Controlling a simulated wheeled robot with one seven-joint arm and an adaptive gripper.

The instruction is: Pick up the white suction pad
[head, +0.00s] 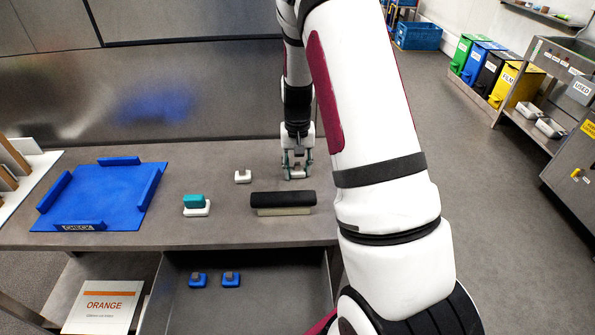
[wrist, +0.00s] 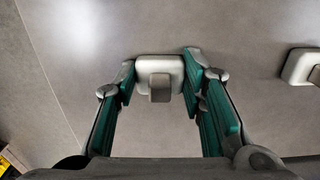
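A white suction pad (wrist: 145,66) with a grey knob lies on the grey table between my gripper's fingertips in the wrist view. My gripper (wrist: 160,76) is open, with one green-lined finger on each side of the pad and only narrow gaps. In the head view my gripper (head: 297,168) points down at the table, and its fingers partly hide the pad there. A second white pad with a grey knob (head: 243,177) lies to the left; it also shows at the right edge of the wrist view (wrist: 300,66).
A black-topped bar (head: 284,199) lies in front of my gripper. A teal block (head: 194,201) sits on a white base. A blue CHECK tray (head: 105,195) is at the left. Two blue pads (head: 198,281) lie on the lower shelf, near an ORANGE sign (head: 103,306).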

